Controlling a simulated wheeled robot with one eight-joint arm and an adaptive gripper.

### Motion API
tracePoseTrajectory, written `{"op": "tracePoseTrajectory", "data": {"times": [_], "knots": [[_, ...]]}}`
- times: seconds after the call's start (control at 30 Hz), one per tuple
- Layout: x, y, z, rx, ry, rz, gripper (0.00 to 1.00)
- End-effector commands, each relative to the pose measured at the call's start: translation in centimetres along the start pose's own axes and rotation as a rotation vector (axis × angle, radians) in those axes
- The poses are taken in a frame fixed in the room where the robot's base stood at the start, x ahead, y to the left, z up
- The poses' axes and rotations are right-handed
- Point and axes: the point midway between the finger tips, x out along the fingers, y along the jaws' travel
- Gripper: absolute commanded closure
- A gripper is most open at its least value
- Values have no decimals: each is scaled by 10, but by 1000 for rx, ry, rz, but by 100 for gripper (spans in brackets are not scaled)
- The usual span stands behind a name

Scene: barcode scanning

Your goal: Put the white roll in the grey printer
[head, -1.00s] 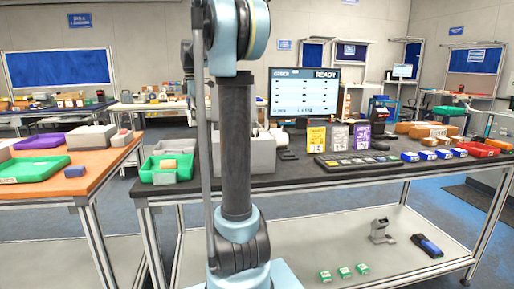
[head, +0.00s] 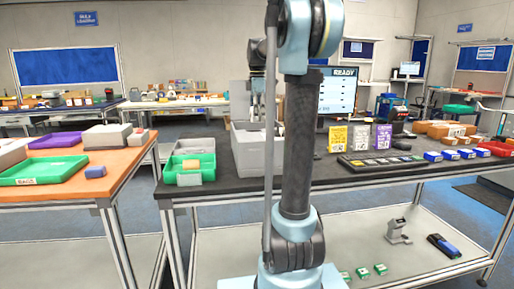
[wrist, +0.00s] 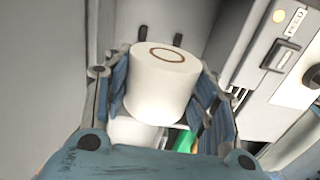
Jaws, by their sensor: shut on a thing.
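In the wrist view my gripper (wrist: 161,98) is shut on the white roll (wrist: 158,78), with a blue finger on each side. The roll's end with a brown ring faces up in the picture. Grey housing of the printer (wrist: 278,62) with a small label and dark slots is at the right, close to the roll. In the head view the grey printer (head: 247,152) stands on the dark table, partly covered by my arm. The gripper and the roll cannot be made out in the head view. I cannot tell whether the roll touches the printer.
A green bin (head: 189,169) stands left of the printer. A monitor (head: 338,92), a dark tray (head: 380,162) and several small boxes are to the right. An orange-topped table (head: 120,168) is at the left. A white thing (wrist: 136,133) shows below the roll in the wrist view.

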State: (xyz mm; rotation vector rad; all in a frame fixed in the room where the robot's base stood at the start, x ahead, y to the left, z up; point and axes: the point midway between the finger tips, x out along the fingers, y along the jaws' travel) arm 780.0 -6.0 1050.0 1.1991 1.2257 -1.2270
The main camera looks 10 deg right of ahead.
Motion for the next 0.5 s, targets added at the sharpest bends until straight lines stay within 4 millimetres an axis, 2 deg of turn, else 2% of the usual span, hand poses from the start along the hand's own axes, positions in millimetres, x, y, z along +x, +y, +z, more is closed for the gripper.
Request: {"op": "tracePoseTrajectory", "data": {"times": [0.17,0.5], "knots": [[2,0,-1,-1,0,0,74],[51,1,-2,-2,0,0,74]]}}
